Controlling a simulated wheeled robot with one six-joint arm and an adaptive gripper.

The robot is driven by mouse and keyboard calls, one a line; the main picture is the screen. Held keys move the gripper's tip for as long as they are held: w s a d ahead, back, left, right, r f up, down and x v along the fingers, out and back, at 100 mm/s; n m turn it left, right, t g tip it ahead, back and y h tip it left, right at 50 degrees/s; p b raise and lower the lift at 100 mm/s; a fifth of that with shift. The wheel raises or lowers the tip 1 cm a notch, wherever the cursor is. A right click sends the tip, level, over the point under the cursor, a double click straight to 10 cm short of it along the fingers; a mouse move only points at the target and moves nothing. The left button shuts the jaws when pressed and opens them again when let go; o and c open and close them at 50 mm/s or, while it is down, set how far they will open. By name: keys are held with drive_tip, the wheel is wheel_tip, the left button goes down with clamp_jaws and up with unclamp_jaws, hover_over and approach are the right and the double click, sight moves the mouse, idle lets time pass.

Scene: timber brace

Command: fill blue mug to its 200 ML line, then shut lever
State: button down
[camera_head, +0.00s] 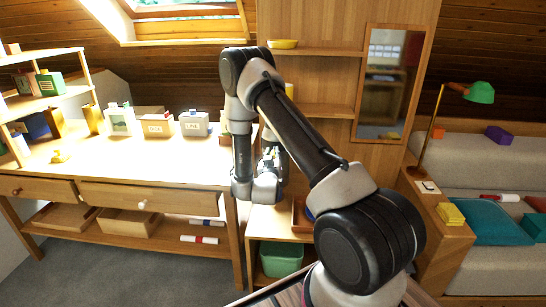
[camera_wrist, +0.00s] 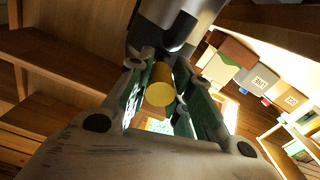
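My gripper (camera_head: 268,172) is beside the wooden cabinet, right of the desk, in the head view. In the wrist view its two fingers (camera_wrist: 163,85) with green pads stand on either side of a yellow cylindrical knob (camera_wrist: 159,86). Whether the pads press on the knob is not clear. A dark and silver rounded body (camera_wrist: 168,22) is just beyond the fingers. A small blue patch (camera_head: 310,214) shows by my arm near a brown tray, possibly the blue mug. My arm hides most of it. No 200 ML line or water level is visible.
The brown tray (camera_head: 299,220) sits on a low cabinet top with a green bin (camera_head: 281,260) below. The desk (camera_head: 150,168) at left holds labelled boxes. A mirror (camera_head: 387,85), a yellow bowl (camera_head: 283,44) on a shelf and a green lamp (camera_head: 479,92) are to the right or above.

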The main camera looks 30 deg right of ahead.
drive_tip(key=shift+r+g, duration=0.4)
drive_tip(key=shift+r, duration=0.05)
drive_tip(key=shift+r+g+y, duration=0.2)
drive_tip(key=shift+g+y, duration=0.2)
drive_tip(key=shift+y, duration=0.1)
drive_tip(key=c, duration=1.3)
unclamp_jaws()
drive_tip(key=shift+o, duration=0.2)
drive_tip(key=v, duration=1.2)
